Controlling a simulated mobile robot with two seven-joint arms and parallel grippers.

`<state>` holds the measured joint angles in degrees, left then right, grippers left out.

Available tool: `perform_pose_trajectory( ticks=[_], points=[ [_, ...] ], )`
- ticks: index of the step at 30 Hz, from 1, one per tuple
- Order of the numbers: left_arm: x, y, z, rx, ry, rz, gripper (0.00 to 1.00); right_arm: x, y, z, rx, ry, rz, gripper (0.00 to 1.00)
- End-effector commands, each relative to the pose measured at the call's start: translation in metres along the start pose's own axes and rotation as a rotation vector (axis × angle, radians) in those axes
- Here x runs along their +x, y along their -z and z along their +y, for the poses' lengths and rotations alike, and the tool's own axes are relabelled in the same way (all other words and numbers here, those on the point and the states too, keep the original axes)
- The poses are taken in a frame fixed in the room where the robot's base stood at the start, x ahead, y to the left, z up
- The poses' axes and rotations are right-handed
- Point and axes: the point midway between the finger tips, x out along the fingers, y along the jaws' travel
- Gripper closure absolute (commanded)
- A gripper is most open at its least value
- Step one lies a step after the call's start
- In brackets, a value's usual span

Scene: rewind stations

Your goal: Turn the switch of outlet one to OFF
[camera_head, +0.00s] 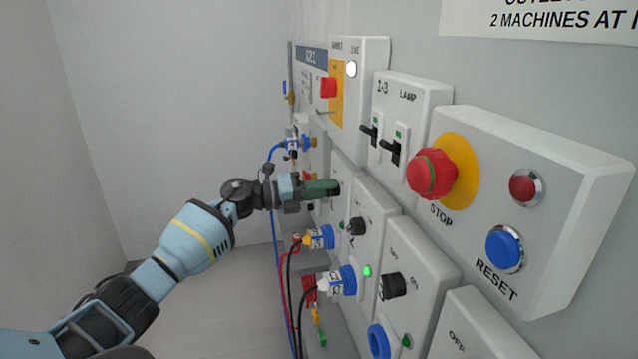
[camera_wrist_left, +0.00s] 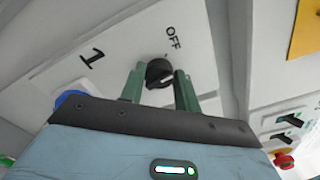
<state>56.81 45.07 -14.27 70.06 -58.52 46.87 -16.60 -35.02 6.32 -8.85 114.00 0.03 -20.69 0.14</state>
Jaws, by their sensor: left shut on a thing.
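In the left wrist view, the black rotary switch (camera_wrist_left: 158,72) of outlet one sits on a white housing (camera_wrist_left: 115,70) marked "1" and "OFF". A pale mark shows on the knob; I cannot tell exactly which position it points to. My left gripper (camera_wrist_left: 160,82) has its two green fingers on either side of the knob and is shut on it. In the head view my left gripper (camera_head: 328,188) reaches the wall panel from the left, and its fingers hide the knob. My right gripper is not in view.
Below in the head view are another outlet's black switch (camera_head: 355,226) and blue plugs (camera_head: 320,237) with hanging cables. Above are black breaker levers (camera_head: 391,151) and a red STOP button (camera_head: 432,174) with a blue RESET button (camera_head: 505,250). The room left of the panel is free.

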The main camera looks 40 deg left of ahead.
Motion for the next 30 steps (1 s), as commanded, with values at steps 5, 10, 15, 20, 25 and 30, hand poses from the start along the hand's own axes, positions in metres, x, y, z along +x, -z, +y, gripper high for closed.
perform_pose_trajectory(
  ticks=[5,10,15,20,25,30],
  points=[
    [-0.001,-0.004,-0.004,-0.163,0.002,-0.003,0.91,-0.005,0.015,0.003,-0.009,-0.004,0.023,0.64],
    [-0.001,-0.003,-0.003,-0.317,0.002,-0.002,0.91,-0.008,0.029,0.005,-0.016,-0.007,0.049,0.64],
    [-0.001,-0.002,-0.001,-0.448,0.002,-0.002,0.91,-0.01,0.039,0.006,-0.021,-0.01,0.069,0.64],
    [0.0,-0.001,0.0,-0.543,0.001,-0.001,0.91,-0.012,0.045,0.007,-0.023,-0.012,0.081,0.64],
    [0.0,0.0,0.001,-0.61,0.001,-0.001,0.91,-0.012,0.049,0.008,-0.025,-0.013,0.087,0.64],
    [0.0,0.0,0.002,-0.645,0.001,-0.001,0.91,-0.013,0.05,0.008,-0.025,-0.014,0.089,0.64]
  ],
)
